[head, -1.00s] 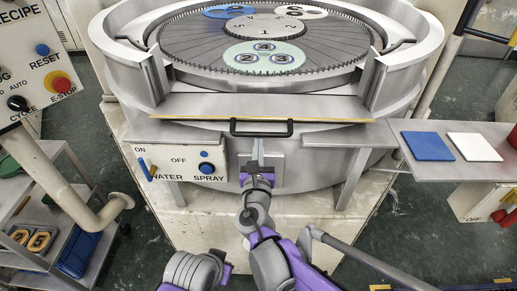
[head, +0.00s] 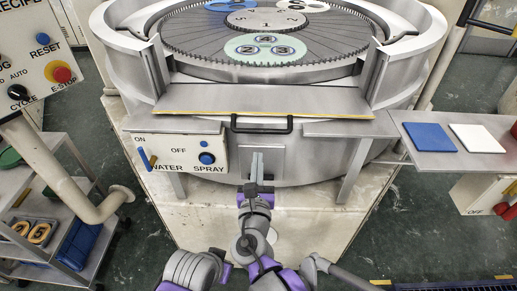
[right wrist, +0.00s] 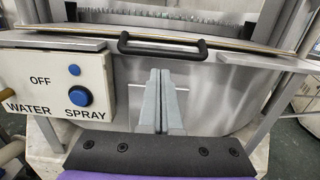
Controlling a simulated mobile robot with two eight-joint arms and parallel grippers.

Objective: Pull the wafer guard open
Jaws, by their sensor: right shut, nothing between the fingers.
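The wafer guard (head: 262,99) is a wide grey metal panel with a yellow front edge. It lies in front of the toothed lapping plate (head: 185,42), between two upright posts. Its black bar handle (head: 262,125) sticks out at the front; the handle also shows in the right wrist view (right wrist: 162,48). My right gripper (head: 257,154) is shut and empty, below and short of the handle and not touching it. In the right wrist view its fingers (right wrist: 158,72) are together just under the handle. My left gripper is not in view.
A control box (head: 180,152) with a blue spray button sits left of the right gripper. A side shelf (head: 474,165) on the right bears a blue and a white tile. A cart (head: 15,215) and a pale bent pipe (head: 85,208) are at the left.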

